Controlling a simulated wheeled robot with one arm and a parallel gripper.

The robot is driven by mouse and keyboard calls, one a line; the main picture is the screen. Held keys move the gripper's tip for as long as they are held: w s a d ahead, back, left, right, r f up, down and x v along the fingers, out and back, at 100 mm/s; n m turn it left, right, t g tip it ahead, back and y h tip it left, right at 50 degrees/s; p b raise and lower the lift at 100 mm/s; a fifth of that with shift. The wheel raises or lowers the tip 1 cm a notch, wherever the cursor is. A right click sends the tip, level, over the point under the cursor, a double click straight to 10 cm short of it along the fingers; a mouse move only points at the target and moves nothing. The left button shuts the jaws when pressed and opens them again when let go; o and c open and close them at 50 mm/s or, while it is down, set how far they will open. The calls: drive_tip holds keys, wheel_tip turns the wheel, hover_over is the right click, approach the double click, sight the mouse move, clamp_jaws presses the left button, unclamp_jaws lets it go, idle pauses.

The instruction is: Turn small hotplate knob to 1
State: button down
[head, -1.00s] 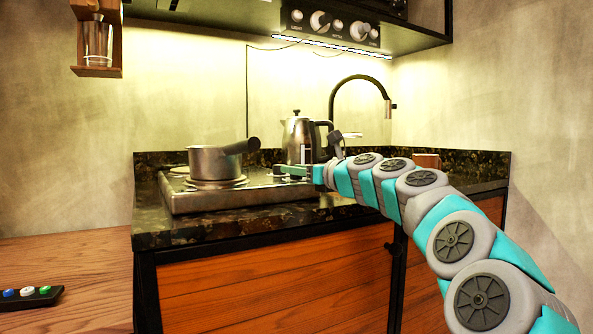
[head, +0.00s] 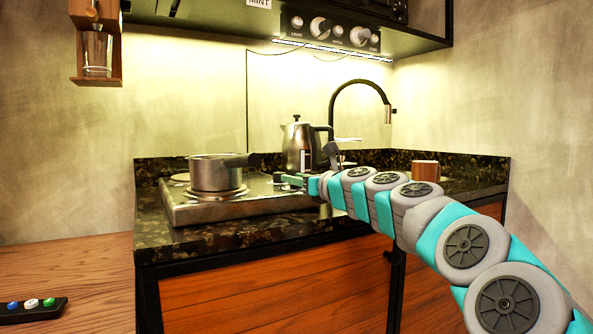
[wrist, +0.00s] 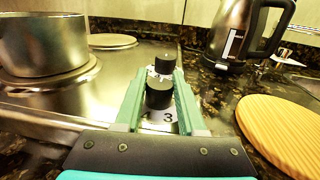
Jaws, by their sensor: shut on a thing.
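Two black knobs stand in line on the steel hotplate unit (head: 245,208). In the wrist view, the nearer knob (wrist: 159,95) sits between my fingers and the farther knob (wrist: 165,64) is just beyond, near the fingertips. A 3 and part of another digit show below the nearer knob; its pointer is hidden. I cannot tell which knob serves the small hotplate. My gripper (wrist: 160,82) is shut on a knob, apparently the nearer one. In the head view my gripper (head: 296,181) is at the unit's right side. A bare hotplate (wrist: 112,41) lies behind the pot.
A steel pot (head: 215,174) stands on the front hotplate, left of my gripper, handle to the right. A steel kettle (head: 299,145) stands behind. A black tap (head: 360,78) and a wooden object (head: 425,171) are on the right. A shelf (head: 210,25) hangs above.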

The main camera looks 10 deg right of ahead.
drive_tip(key=h+p, duration=0.1)
drive_tip(key=m+p, duration=0.1)
drive_tip(key=shift+s+a+r+t+h+p, duration=0.1)
drive_tip(key=shift+a+r+t+h+p, duration=0.05)
drive_tip(key=shift+r+t+h+p, duration=0.2)
drive_tip(key=shift+f+m+t+h+p, duration=0.25)
drive_tip(key=shift+m+h+p, duration=0.25)
drive_tip(key=shift+m+h, duration=0.5)
drive_tip(key=m+h, duration=0.2)
drive_tip(key=h, duration=0.2)
drive_tip(key=shift+f+b, duration=0.15)
drive_tip(key=shift+b, duration=0.2)
drive_tip(key=shift+m+h+b, duration=0.35)
drive_tip(key=shift+m+h, duration=0.55)
drive_tip(key=shift+h, duration=0.55)
drive_tip(key=shift+m+h, duration=0.4)
drive_tip(key=shift+h, duration=0.2)
drive_tip(key=c, duration=0.5)
unclamp_jaws()
